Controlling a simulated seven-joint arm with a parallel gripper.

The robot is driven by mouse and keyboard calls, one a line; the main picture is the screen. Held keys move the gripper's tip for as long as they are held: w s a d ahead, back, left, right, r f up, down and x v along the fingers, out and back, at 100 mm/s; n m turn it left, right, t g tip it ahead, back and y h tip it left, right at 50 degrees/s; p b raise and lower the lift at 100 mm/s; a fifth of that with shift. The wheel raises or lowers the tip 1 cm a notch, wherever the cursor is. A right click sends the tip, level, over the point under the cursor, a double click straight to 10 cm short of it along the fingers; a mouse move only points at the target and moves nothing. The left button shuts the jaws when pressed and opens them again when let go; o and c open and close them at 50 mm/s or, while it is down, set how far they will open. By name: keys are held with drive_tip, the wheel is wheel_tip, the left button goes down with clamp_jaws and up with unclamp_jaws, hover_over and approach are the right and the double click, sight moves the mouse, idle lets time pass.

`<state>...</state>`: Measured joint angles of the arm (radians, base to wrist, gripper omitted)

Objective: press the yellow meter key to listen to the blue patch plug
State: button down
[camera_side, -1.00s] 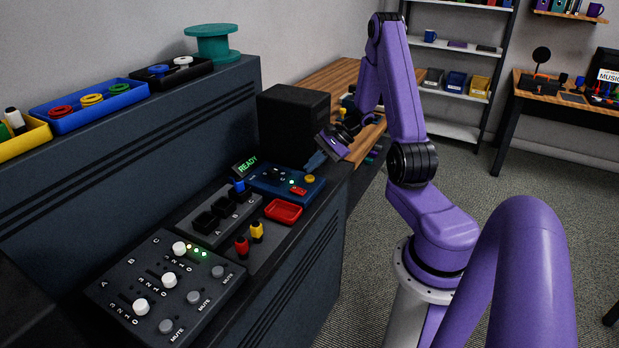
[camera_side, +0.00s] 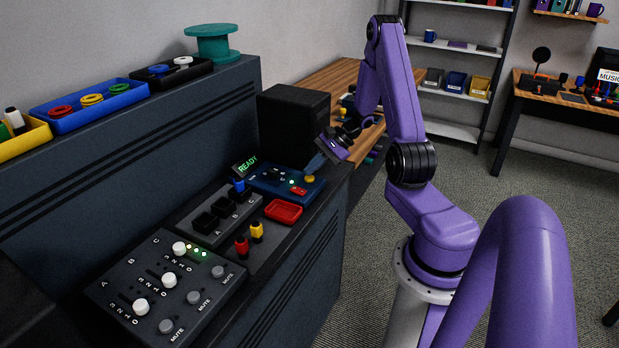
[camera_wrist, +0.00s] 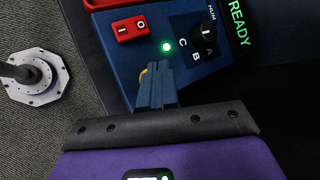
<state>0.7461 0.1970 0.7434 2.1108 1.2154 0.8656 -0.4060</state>
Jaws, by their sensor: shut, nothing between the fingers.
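The yellow meter key (camera_side: 310,179) sits at the right end of the blue meter box (camera_side: 270,185). In the wrist view only a yellow sliver of the key (camera_wrist: 142,78) shows beside my fingers, which hide the rest. My gripper (camera_side: 312,166) is shut and empty, its blue-grey fingertips just above the key; I cannot tell whether they touch it. It also shows in the wrist view (camera_wrist: 156,66). The blue patch plug (camera_side: 238,186) stands upright in the patch block (camera_side: 207,232), at the end socket nearest the meter.
The meter box carries a red rocker switch (camera_wrist: 131,28), a lit green lamp (camera_wrist: 166,46) and a black dial (camera_wrist: 208,29). The display (camera_side: 246,165) reads READY. A red tray (camera_side: 283,211), red plug (camera_side: 242,246) and yellow plug (camera_side: 257,231) stand nearby. A black speaker box (camera_side: 293,122) stands behind.

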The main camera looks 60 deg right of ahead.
sight(313, 177)
drive_tip(key=shift+f, duration=0.4)
idle(0.6)
drive_tip(key=shift+r, duration=0.85)
drive_tip(key=shift+r, duration=2.5)
